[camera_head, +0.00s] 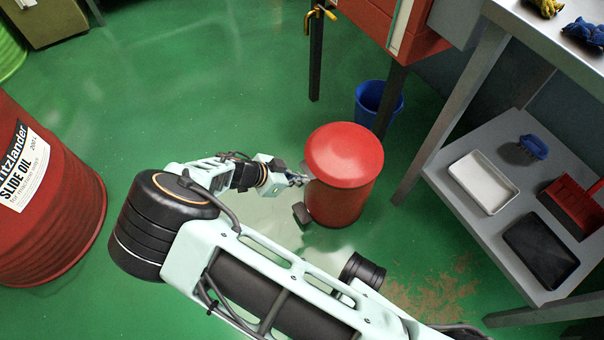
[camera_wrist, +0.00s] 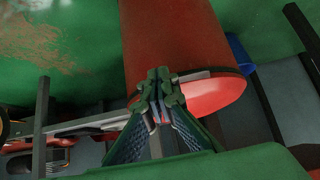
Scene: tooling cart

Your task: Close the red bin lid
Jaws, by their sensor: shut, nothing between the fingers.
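The red bin (camera_head: 340,204) stands on the green floor, and its round lid (camera_head: 345,150) lies over the top, looking down on the rim. In the wrist view the bin body (camera_wrist: 172,35) appears upside down, with the lid (camera_wrist: 215,98) below it past a dark rim band. My gripper (camera_head: 302,179) is at the left side of the bin, near the lid's edge. In the wrist view my gripper (camera_wrist: 158,78) has its fingers together and empty, overlapping the rim; I cannot tell whether they touch it. A dark pedal (camera_head: 301,213) sticks out low on the bin.
A blue bucket (camera_head: 378,102) stands behind the bin, beside a bench leg. A metal shelf table (camera_head: 478,222) with trays is to the right. A large red oil drum (camera_head: 52,215) stands at the left. Open green floor (camera_head: 210,75) lies behind my arm.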

